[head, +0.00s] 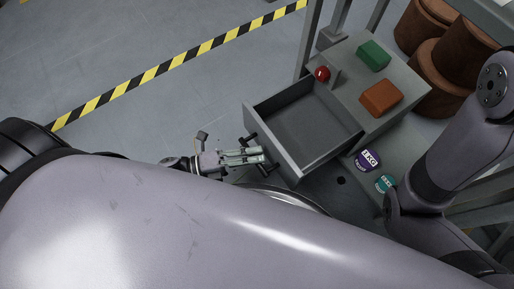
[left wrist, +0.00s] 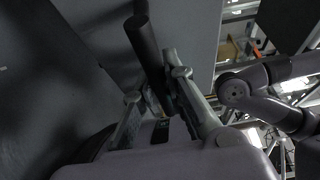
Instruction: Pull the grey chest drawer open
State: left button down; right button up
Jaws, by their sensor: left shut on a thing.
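The grey chest (head: 350,66) stands right of centre in the head view. Its drawer (head: 304,128) is pulled well out toward the lower left, and its inside looks empty. A dark bar handle (head: 250,138) runs along the drawer front. My left gripper (head: 258,155) is at the front and shut on the handle. In the left wrist view the dark handle (left wrist: 146,48) passes between the fingers of my left gripper (left wrist: 152,85), with the grey drawer front behind. My right gripper is not in view; only my right arm shows at the right.
On the chest top are a green block (head: 374,55), an orange block (head: 381,98) and a red round thing (head: 322,73). Below are a purple 1 KG weight (head: 368,160) and a teal weight (head: 384,183). Brown drums (head: 465,50) stand behind. Floor left of the drawer is clear.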

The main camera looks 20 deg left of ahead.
pick_arm(q)
jog(key=c, duration=1.6)
grip_release()
jog(key=v, duration=1.2)
jog(key=shift+w+a, duration=0.1)
